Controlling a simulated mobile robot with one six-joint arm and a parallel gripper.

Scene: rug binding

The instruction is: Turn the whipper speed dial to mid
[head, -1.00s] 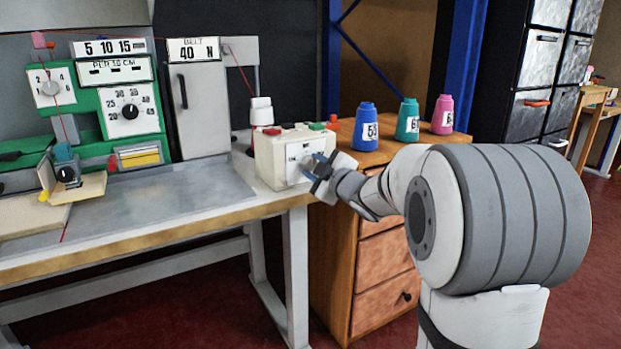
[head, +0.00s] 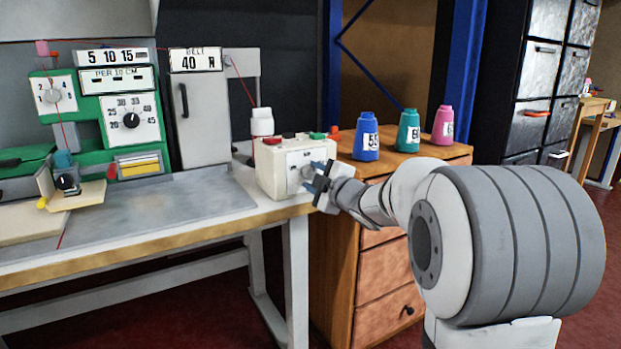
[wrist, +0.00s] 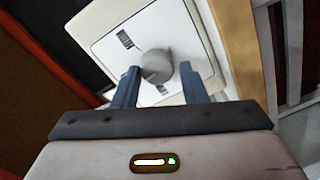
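The whipper speed dial is a round grey knob (wrist: 156,66) on a pale square plate with small dark marks too blurred to read. It sits on the front of a cream box (head: 270,178) at the bench's right end. My gripper (wrist: 159,70) is open at the dial, with one blue-grey finger on each side of the knob in the wrist view. Small gaps show between fingers and knob; contact cannot be told. The dial's pointer and setting cannot be made out. In the head view my gripper (head: 322,175) partly covers the plate.
Blue (head: 366,140), teal (head: 408,132) and pink (head: 443,126) thread cones stand on the wooden cabinet (head: 385,312) at right. A green machine with another dial (head: 131,121) stands at left.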

